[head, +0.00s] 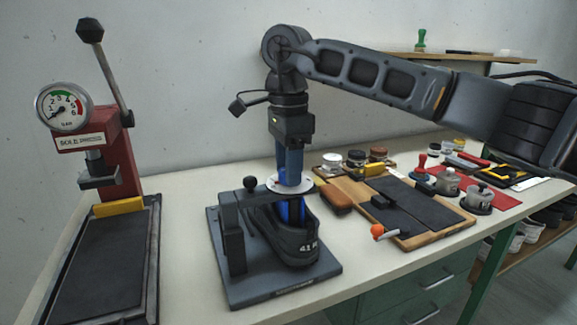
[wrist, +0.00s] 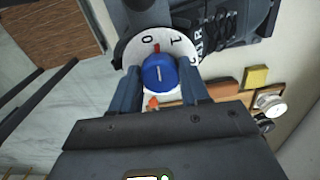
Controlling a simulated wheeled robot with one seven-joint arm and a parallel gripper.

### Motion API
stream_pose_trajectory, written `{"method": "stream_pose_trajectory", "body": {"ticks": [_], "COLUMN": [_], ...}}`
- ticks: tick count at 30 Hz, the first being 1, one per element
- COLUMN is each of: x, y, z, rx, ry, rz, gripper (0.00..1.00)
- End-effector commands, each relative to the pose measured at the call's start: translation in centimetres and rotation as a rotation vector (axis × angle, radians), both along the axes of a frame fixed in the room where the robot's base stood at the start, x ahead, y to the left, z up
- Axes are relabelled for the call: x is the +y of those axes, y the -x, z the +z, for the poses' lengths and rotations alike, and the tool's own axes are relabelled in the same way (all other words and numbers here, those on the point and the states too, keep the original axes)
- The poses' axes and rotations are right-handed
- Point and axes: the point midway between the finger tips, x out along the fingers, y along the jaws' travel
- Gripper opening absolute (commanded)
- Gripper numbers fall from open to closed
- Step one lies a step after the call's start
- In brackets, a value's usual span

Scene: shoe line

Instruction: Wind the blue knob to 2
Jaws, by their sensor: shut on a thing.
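The blue knob (wrist: 159,73) sits on a round white dial (wrist: 127,52) in the wrist view. A short pale line on the knob points roughly toward the red mark. My gripper (wrist: 160,84) is shut on the knob, one blue finger on each side. In the head view my gripper (head: 290,170) points straight down onto the dial (head: 276,186), hiding the knob. Below it, a blue stretcher part (head: 293,212) stands inside a black shoe (head: 292,245) marked 41.
The shoe stands on a dark stand (head: 233,285) with a clamp post. A red press (head: 110,155) with a gauge and lever stands left. A wooden board (head: 425,238), an orange-handled tool (head: 378,231), a brush and several tins lie right.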

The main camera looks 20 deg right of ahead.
Motion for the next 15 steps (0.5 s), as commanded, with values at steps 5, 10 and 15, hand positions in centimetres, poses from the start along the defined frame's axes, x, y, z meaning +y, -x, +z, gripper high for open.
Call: {"method": "stream_pose_trajectory", "body": {"ticks": [5, 10, 15], "x": [-0.03, -0.05, -0.07], "y": [-0.08, -0.13, -0.18], "z": [0.04, 0.05, 0.04], "rx": [-0.002, -0.002, -0.002], "ry": [0.002, 0.001, 0.0], "rz": [-0.164, -0.325, -0.487], "gripper": [0.15, 0.15, 0.15]}}
